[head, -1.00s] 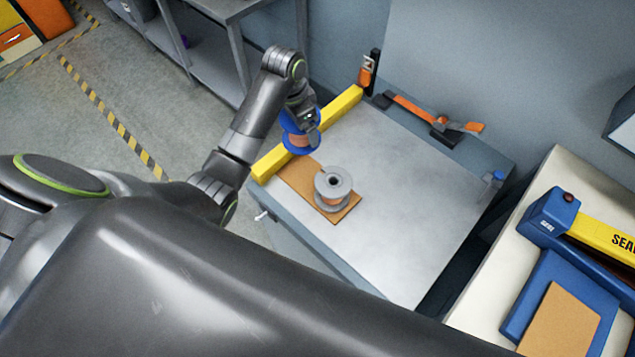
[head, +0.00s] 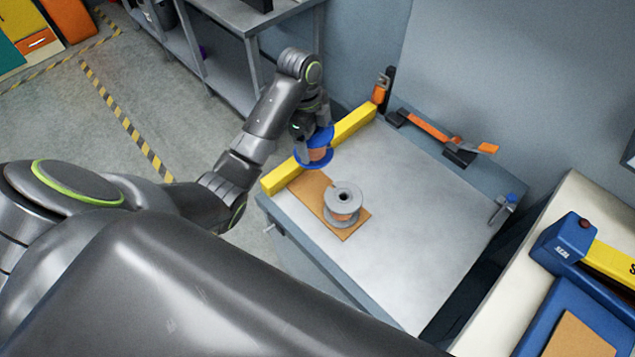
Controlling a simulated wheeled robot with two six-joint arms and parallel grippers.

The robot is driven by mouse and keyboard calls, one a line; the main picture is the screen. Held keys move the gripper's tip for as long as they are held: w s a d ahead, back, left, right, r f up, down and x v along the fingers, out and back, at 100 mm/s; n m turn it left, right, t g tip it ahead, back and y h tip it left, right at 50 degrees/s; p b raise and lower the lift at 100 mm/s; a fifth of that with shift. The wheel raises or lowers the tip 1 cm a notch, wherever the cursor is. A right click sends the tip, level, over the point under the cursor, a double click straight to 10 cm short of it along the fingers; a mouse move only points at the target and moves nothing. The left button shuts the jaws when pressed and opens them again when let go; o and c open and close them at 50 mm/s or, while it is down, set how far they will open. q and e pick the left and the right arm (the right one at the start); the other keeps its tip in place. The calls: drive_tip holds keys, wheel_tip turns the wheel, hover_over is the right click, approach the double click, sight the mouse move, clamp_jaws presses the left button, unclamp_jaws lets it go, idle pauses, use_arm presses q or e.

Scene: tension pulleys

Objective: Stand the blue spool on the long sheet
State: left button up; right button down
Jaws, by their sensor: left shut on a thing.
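The blue spool (head: 316,154), with copper-coloured winding between blue flanges, is held in my left gripper (head: 313,140), which is shut on it. The spool is near the yellow bar, over the far-left end of the long brown sheet (head: 309,185); whether it touches the sheet I cannot tell. The sheet lies on the grey table. A grey spool (head: 343,204) stands upright on the sheet's nearer end. My arm partly hides the left gripper's fingers. My right gripper is not in view.
The yellow bar (head: 352,126) runs along the table's left edge. An orange-handled tool (head: 430,128) is at the back edge. The table's (head: 425,200) middle and right are clear. A blue and yellow sealer (head: 575,245) stands on the bench at right.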

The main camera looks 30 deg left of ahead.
use_arm(q)
drive_tip(key=shift+f+b, duration=5.4)
drive_tip(key=shift+f, duration=2.7)
drive_tip(key=o, duration=1.3)
drive_tip(key=shift+f, duration=0.15)
drive_tip(key=r+p, duration=0.1)
drive_tip(key=r, duration=0.2)
drive_tip(key=a+r+p, duration=0.1)
drive_tip(key=r+p, duration=0.1)
drive_tip(key=r, duration=0.2)
drive_tip(key=r+p, duration=0.2)
drive_tip(key=r, duration=0.1)
drive_tip(key=shift+a+r, duration=0.15)
drive_tip(key=shift+a, duration=0.05)
drive_tip(key=shift+a+r+p, duration=0.2)
drive_tip(key=shift+r+p, duration=0.75)
drive_tip(key=shift+p, duration=0.05)
